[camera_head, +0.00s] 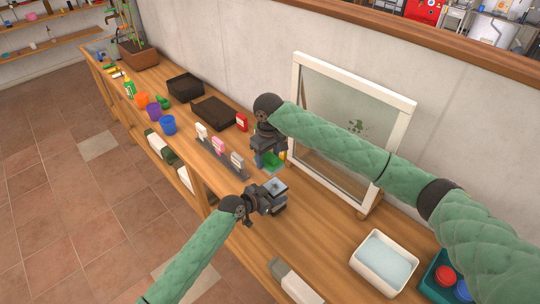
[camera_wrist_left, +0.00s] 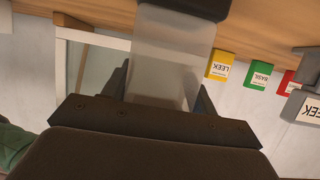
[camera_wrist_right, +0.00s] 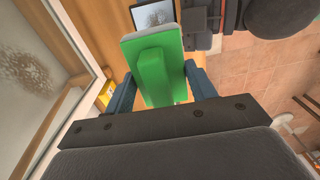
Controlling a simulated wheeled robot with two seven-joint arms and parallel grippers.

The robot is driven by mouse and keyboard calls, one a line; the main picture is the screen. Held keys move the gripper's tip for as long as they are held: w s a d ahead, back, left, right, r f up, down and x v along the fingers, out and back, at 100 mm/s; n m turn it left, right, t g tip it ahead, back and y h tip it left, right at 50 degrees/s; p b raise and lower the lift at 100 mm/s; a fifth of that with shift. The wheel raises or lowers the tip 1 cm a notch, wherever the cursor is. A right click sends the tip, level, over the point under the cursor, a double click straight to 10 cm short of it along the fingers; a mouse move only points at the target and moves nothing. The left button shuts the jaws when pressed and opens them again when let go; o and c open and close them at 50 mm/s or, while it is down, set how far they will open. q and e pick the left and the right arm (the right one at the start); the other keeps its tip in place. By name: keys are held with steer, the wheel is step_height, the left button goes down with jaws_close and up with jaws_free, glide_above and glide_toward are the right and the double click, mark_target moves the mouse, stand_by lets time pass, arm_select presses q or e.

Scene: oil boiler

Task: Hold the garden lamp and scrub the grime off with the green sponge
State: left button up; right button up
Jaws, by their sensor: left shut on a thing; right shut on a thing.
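The garden lamp shows in the left wrist view as a pale translucent body (camera_wrist_left: 168,58) with a dark cap at the picture's top. My left gripper (camera_head: 272,200) is shut on this body over the bench. The lamp's square, dark-framed top panel (camera_head: 276,187) faces up and also shows in the right wrist view (camera_wrist_right: 155,14). The green sponge (camera_wrist_right: 158,68) has a pale face on its far side. My right gripper (camera_head: 269,160) is shut on it, above and beyond the lamp in the head view. The sponge overlaps the panel's edge in the right wrist view; I cannot tell whether they touch.
A white-framed pane (camera_head: 352,130) with a dark smudge stands behind my right arm. A white basin (camera_head: 384,262) and teal crate (camera_head: 446,280) are at the right. A packet rack (camera_head: 222,157), dark tray (camera_head: 213,112) and coloured pots (camera_head: 168,125) line the wooden bench (camera_head: 325,235).

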mark_target(280, 191)
steer(key=shift+f, duration=3)
steer(key=shift+f, duration=1)
steer(key=shift+s, duration=0.15)
steer(key=shift+s+d+f, duration=0.1)
steer(key=shift+s+d, duration=0.95)
steer(key=shift+s, duration=0.2)
steer(key=shift+s+d+f, duration=0.1)
steer(key=shift+s+d, duration=0.95)
steer(key=shift+s, duration=0.2)
steer(key=shift+r, duration=0.15)
steer(key=shift+w, duration=0.1)
